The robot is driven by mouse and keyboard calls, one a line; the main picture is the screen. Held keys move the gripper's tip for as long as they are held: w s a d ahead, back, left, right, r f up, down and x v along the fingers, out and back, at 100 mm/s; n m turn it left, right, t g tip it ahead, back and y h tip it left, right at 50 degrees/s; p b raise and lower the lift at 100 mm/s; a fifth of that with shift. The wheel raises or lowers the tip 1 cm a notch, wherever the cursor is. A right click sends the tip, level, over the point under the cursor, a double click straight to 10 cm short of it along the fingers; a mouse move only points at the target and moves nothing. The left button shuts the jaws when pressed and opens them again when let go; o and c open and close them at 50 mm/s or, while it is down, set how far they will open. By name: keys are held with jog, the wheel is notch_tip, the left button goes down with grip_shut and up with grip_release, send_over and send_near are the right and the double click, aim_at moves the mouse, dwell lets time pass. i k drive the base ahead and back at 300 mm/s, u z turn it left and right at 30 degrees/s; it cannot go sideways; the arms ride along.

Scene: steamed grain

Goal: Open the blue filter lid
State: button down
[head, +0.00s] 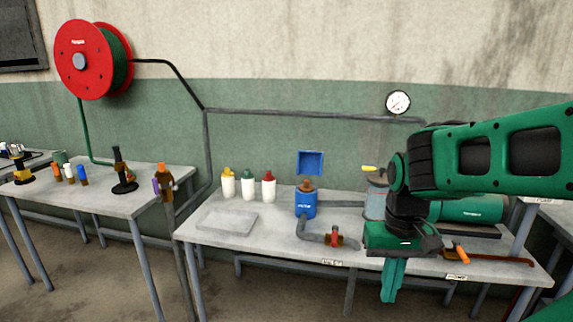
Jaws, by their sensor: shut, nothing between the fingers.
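The blue filter (306,205) stands on the middle table, with a brown-orange part showing at its top. Its blue lid (310,163) stands raised, upright, above and behind the filter body, with its hollow inner side facing me. The lid looks open. The hinge between lid and body is not clear at this size. My gripper (392,282) hangs pointing down at the table's front edge, to the right of the filter and nearer to me. Its teal fingers are together and hold nothing. It is well apart from the filter and the lid.
A pipe with a red valve (335,238) runs from the filter along the table front. A yellow-handled container (376,197) stands right, partly behind my arm. Space above the filter is clear.

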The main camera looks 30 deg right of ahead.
aim_at(309, 162)
jog(key=u, duration=0.05)
jog(key=k, duration=0.1)
jog(key=z, duration=0.8)
jog(key=i, duration=1.45)
